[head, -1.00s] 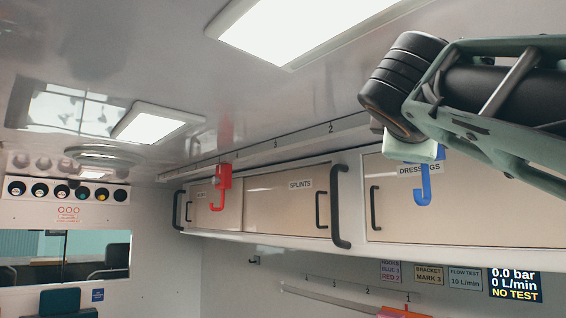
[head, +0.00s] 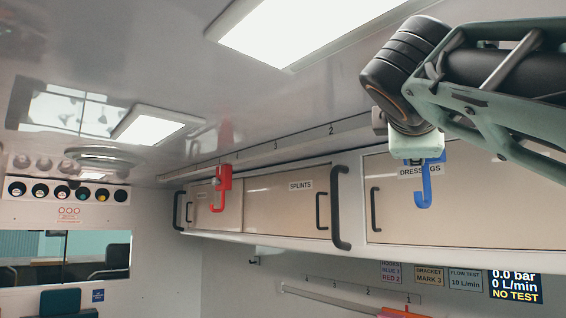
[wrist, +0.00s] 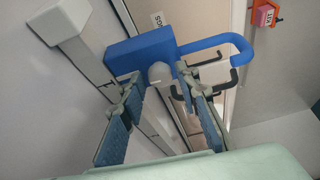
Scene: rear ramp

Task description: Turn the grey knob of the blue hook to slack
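The blue hook (head: 426,186) hangs from the ceiling rail in front of the DRESSINGS locker, partly hidden by my arm in the head view. In the wrist view the blue hook (wrist: 140,54) shows its block and curved arm. Its grey knob (wrist: 160,73) is a small rounded piece on the block's near side. My gripper (wrist: 158,84) is open, with one finger on each side of the knob. I cannot tell whether either finger touches it. In the head view my gripper (head: 417,155) is just above the blue hook, its fingers mostly hidden.
A red hook (head: 222,187) hangs further left on the rail (head: 275,143), which has number marks. Lockers with black handles (head: 340,207) run close behind. A ceiling light (head: 300,28) is above. A display (head: 515,285) and small signs are below right.

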